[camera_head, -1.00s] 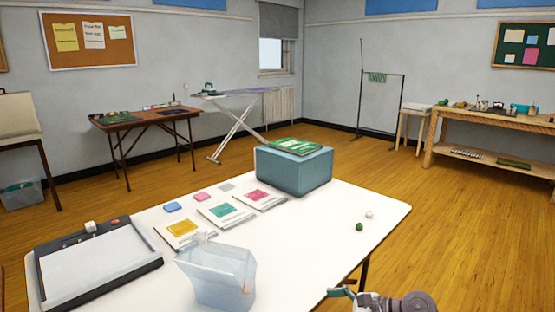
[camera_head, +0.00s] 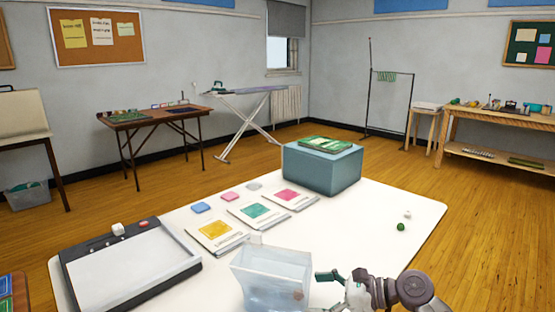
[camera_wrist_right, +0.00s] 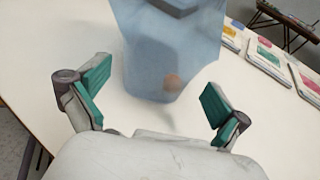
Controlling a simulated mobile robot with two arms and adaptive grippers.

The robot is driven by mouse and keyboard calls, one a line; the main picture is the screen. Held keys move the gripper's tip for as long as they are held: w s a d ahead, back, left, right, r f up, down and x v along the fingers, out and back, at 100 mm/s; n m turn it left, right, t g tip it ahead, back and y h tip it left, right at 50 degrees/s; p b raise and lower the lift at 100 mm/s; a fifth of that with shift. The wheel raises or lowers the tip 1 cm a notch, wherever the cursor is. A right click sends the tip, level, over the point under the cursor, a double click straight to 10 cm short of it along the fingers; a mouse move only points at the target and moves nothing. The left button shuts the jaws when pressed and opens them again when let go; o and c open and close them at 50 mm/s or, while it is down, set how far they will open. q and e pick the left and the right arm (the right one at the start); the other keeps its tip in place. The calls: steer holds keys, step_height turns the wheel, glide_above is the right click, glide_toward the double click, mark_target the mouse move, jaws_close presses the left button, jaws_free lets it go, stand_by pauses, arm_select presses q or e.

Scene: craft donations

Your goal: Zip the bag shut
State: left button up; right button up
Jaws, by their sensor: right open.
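The bag (camera_head: 270,277) is a clear bluish pouch standing upright on the white table near its front edge. A small brownish round spot shows low on it in both views. Whether its top is zipped cannot be made out. My right gripper (camera_head: 338,290) is just right of the bag in the head view. In the right wrist view the bag (camera_wrist_right: 168,55) stands beyond the open, empty fingers of that gripper (camera_wrist_right: 155,98), apart from them. My left gripper is not in view.
On the white table (camera_head: 345,230) are a heat-sealer-like tray device (camera_head: 130,268), several cards with coloured squares (camera_head: 255,212), and a blue box (camera_head: 320,172) with a green item on top. Small green (camera_head: 401,227) and white balls lie at right. The table's right-middle is clear.

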mark_target(281, 294)
steer(key=b+x, duration=0.2)
steer(key=x, duration=0.2)
steer(key=shift+f, duration=0.1)
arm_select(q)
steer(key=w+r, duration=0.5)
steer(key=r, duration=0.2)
arm_select(e)
steer(key=shift+w+a, duration=0.1)
steer(key=shift+a, duration=0.2)
steer(key=p+x, duration=0.1)
steer(key=x, duration=0.1)
steer(key=shift+w+a, duration=0.1)
steer(key=shift+a, duration=0.2)
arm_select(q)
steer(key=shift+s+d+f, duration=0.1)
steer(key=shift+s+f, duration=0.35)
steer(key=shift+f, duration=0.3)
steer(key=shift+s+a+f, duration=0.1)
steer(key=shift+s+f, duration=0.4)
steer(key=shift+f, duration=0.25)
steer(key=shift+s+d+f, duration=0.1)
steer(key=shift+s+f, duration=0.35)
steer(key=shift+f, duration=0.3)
arm_select(e)
steer(key=shift+w+a+f, duration=0.15)
steer(key=shift+a+f, duration=0.15)
steer(key=shift+a, duration=0.2)
